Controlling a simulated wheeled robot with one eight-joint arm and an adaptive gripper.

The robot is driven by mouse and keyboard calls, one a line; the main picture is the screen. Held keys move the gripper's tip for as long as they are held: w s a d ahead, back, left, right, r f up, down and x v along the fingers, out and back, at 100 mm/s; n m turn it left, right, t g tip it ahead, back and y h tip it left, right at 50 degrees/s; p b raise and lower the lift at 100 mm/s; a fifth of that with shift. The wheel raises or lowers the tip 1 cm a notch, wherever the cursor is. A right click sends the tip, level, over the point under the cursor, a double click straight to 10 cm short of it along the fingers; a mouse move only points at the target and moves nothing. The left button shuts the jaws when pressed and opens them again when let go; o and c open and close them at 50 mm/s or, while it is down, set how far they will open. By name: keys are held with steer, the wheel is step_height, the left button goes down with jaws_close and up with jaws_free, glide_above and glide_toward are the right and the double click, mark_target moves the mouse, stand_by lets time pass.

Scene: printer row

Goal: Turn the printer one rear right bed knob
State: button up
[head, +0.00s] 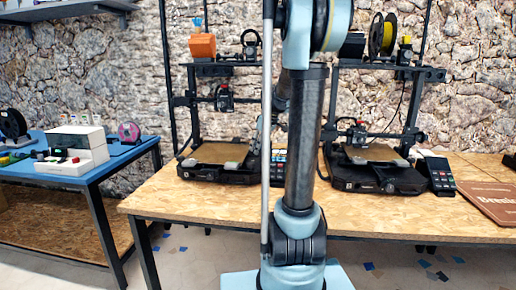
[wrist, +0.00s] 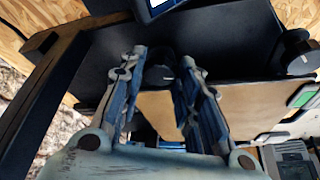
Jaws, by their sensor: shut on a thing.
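The left printer (head: 222,153), with a brown bed plate and black frame, stands on the wooden table. My arm crosses in front of its right side in the head view, and my gripper is mostly hidden there. In the wrist view my gripper (wrist: 164,58) has its two blue-grey fingers on either side of a dark round bed knob (wrist: 159,75) at the edge of the bed (wrist: 240,104). The gripper is shut on this knob. The fingers partly cover it, so its turn angle cannot be told.
A second dark knob (wrist: 298,50) shows at the right of the wrist view. A dark frame bar (wrist: 42,95) runs close along the left. The right printer (head: 375,165), a black keypad box (head: 437,175) and a brown board (head: 490,200) share the table.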

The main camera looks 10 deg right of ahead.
steer(key=m, duration=0.1)
steer(key=m+h, duration=0.1)
steer(key=m, duration=0.1)
steer(key=shift+s+a+m+t, duration=0.1)
steer(key=shift+a+m+t, duration=0.1)
steer(key=shift+m+t, duration=0.15)
steer(key=shift+a+m+t+h, duration=0.15)
steer(key=shift+m+h, duration=0.2)
steer(key=shift+m, duration=0.5)
steer(key=shift+a+m+t+h, duration=0.1)
steer(key=shift+m+h, duration=0.25)
steer(key=shift+m, duration=0.45)
steer(key=shift+d, duration=0.1)
steer(key=o, duration=1.1)
steer(key=shift+c, duration=0.2)
